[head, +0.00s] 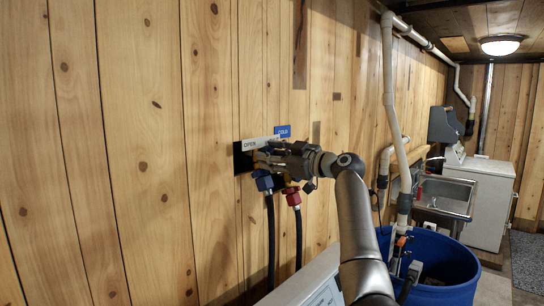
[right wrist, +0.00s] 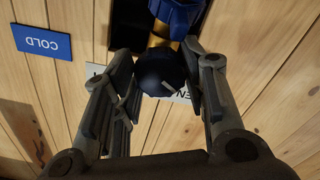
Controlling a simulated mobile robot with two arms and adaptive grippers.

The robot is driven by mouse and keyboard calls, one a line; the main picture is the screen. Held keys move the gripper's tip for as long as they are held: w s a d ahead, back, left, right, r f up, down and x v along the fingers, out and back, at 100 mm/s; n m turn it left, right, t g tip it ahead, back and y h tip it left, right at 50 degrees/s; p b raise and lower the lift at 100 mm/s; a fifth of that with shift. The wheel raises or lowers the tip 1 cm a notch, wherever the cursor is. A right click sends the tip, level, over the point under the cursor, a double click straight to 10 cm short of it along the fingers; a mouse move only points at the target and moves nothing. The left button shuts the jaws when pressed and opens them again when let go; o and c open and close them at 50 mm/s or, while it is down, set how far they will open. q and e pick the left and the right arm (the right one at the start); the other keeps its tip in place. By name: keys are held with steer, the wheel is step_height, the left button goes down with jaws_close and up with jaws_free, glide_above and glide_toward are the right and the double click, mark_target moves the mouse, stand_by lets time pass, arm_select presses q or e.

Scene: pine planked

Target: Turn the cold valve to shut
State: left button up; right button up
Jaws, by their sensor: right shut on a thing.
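My right gripper (head: 272,156) reaches to a valve on the plank wall. In the right wrist view the fingers (right wrist: 165,85) stand on either side of a dark round valve handle (right wrist: 160,72) and are shut on it. Brass and a blue coupling (right wrist: 178,12) show beyond the handle. The blue coupling (head: 263,181) and a red coupling (head: 292,197) hang below the gripper in the head view. A blue COLD sign (head: 283,131) and a white OPEN label (head: 258,143) are on the wall above. The fingers hide most of the valve in the head view. My left gripper is out of view.
Two black hoses (head: 299,240) run down from the couplings. A white appliance top (head: 310,280) is below. A blue bin (head: 450,262), pale pipes (head: 389,80) and a metal sink (head: 446,194) stand to the right.

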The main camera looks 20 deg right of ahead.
steer(key=shift+f+m, duration=0.1)
steer(key=shift+m, duration=0.3)
steer(key=shift+m+b, duration=0.35)
steer(key=shift+m, duration=2.65)
steer(key=o, duration=1)
steer(key=shift+s+d, duration=0.1)
steer(key=v, duration=1.1)
steer(key=shift+s+d, duration=0.2)
steer(key=shift+s, duration=0.1)
